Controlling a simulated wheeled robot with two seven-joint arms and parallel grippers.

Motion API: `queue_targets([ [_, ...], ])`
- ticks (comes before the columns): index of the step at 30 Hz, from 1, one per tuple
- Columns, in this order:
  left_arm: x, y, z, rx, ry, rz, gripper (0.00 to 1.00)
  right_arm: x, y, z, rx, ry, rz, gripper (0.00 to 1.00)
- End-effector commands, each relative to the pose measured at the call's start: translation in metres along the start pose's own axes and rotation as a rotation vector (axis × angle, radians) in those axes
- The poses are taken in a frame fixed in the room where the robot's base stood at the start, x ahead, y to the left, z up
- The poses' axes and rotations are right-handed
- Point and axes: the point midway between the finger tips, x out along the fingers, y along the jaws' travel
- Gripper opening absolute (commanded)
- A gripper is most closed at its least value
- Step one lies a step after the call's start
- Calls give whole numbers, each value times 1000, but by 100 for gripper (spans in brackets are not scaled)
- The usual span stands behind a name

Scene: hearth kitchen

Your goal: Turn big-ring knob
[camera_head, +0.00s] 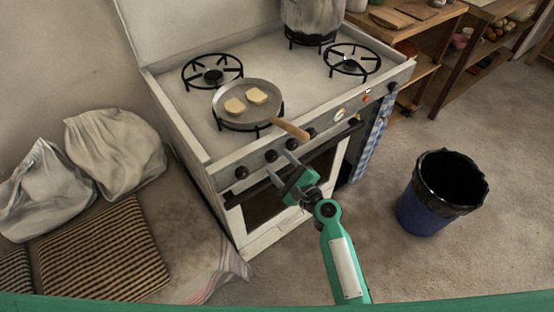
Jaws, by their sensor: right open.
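The white stove (275,75) has a front panel with several dark knobs in a row. One knob (241,172) is at the panel's left end, another (270,156) is to its right, and a third (292,144) is beyond that. A further dark knob (391,87) is near the right end. I cannot tell from markings which is the big-ring knob. My right gripper (279,165) is open and empty in front of the panel, its fingers pointing towards the second and third knobs. Contact with a knob cannot be made out. My left gripper is out of view.
A frying pan (236,111) with two pale pieces sits on the front left burner, its wooden handle (290,129) reaching over the front edge above the knobs. A large pot (312,18) stands at the back. A lined blue bin (425,212) stands on the floor at right.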

Motion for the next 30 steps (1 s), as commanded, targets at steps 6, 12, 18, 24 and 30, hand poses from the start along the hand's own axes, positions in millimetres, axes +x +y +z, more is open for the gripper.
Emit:
queue_targets([
  [6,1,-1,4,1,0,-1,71,19,0,0,0,0,0,57],
  [12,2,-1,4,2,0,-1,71,22,0,0,-1,1,0,57],
  [18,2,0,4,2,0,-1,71,21,0,0,-1,1,0,41],
  [24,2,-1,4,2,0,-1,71,21,0,-1,-1,1,0,12],
  [30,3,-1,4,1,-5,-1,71,21,1,-1,-19,1,0,12],
])
